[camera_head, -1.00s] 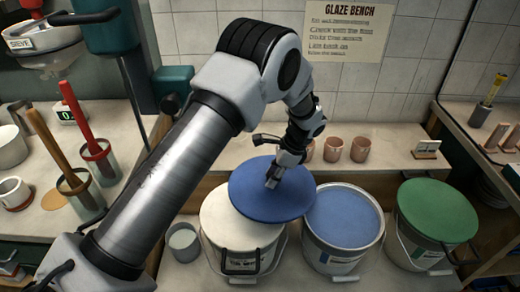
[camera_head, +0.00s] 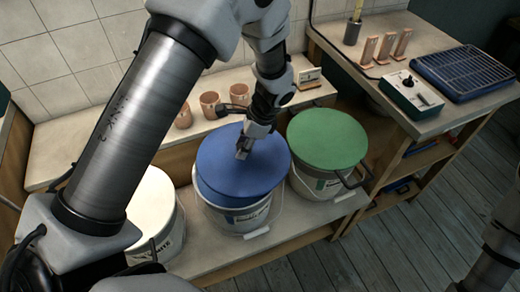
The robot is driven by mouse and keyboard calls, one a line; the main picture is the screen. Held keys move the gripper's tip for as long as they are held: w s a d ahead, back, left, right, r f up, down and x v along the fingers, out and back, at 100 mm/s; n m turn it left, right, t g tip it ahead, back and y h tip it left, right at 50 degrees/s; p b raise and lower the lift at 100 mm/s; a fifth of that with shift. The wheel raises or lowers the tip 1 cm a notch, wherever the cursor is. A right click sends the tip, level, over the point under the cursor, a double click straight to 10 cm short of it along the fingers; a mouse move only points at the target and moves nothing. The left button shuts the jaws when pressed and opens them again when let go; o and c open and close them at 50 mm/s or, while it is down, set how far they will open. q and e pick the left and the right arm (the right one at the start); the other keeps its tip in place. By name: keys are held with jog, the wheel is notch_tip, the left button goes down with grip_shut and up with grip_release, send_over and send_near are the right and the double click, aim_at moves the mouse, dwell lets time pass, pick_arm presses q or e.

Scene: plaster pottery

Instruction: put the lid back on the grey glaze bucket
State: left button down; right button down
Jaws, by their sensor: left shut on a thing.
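The blue round lid (camera_head: 235,181) is over the mouth of the middle bucket (camera_head: 252,218), a pale bucket with a wire handle. It covers the whole opening, and it looks level and close to the rim; I cannot tell if it is fully seated. My left gripper (camera_head: 243,154) is shut on the grip at the middle of the lid, pointing down from above. The bucket's contents are hidden now; earlier they looked blue, and no grey bucket stands out. My right gripper is not in view.
A bucket with a green lid (camera_head: 327,138) stands close on the right, a white-lidded bucket (camera_head: 152,204) on the left, partly behind my left arm. Several terracotta cups (camera_head: 210,104) line the shelf behind. A side bench (camera_head: 440,122) holds a control box (camera_head: 411,93) and a blue rack (camera_head: 466,71).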

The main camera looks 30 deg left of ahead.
aim_at(234, 158)
pick_arm(q)
jog(key=m, duration=0.1)
jog(key=s+a+r+m+t, duration=0.1)
jog(key=s+m, duration=0.1)
jog(key=m, duration=0.1)
jog(key=shift+a+r+t+b, duration=0.25)
jog(key=shift+a+t+b, duration=0.05)
jog(key=shift+a+b, duration=0.05)
jog(key=shift+s+a+r+m, duration=0.1)
jog(key=shift+s+r+m, duration=0.1)
jog(key=shift+m, duration=0.3)
jog(key=shift+w+f+y+b, duration=0.2)
jog(key=shift+f+y+b, duration=0.1)
jog(key=shift+f+b, duration=0.4)
notch_tip(234, 158, down, 3)
jog(key=b, duration=0.4)
jog(key=shift+s+f, duration=0.1)
jog(key=shift+f, duration=0.1)
jog(key=shift+f+b, duration=0.4)
jog(key=shift+f, duration=0.35)
jog(key=shift+r+p, duration=0.1)
jog(key=shift+p, duration=0.35)
jog(key=shift+f, duration=0.2)
